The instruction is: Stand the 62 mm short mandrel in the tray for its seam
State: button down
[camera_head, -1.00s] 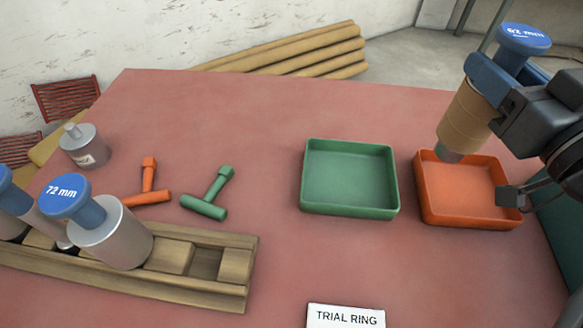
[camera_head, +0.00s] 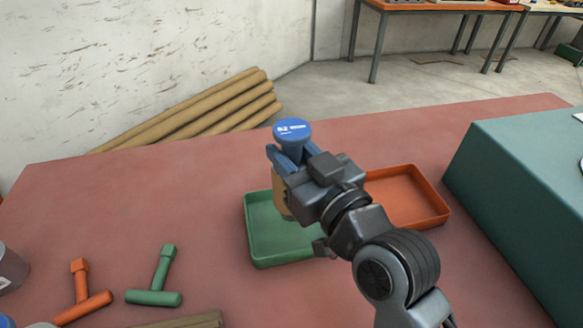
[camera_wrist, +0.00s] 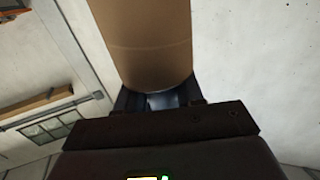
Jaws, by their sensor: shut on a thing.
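The 62 mm mandrel has a round blue cap (camera_head: 292,131) and a brown wound tube (camera_head: 280,190) around its body. My gripper (camera_head: 288,158) is shut on its blue neck, just under the cap. The mandrel looks about upright and is seen over the green tray (camera_head: 262,258); my gripper hides its lower end partly, so I cannot tell whether it touches the tray floor. The orange tray (camera_head: 432,222) is to the right, partly behind my arm, and its visible floor is empty. In the wrist view the brown tube (camera_wrist: 145,40) fills the upper middle.
A green T-shaped tool (camera_head: 155,297) and an orange one (camera_head: 82,295) lie at front left. A wooden rack edge (camera_head: 190,321) shows at the bottom. A large teal box (camera_head: 510,200) stands at the right.

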jog(key=shift+f, duration=1.9)
jog(key=shift+f+b, duration=0.2)
jog(key=shift+b, duration=0.2)
jog(key=c, duration=0.7)
grip_release()
jog(key=shift+r, duration=0.15)
jog(key=shift+b+v, duration=1.1)
jog(key=shift+v, duration=4.9)
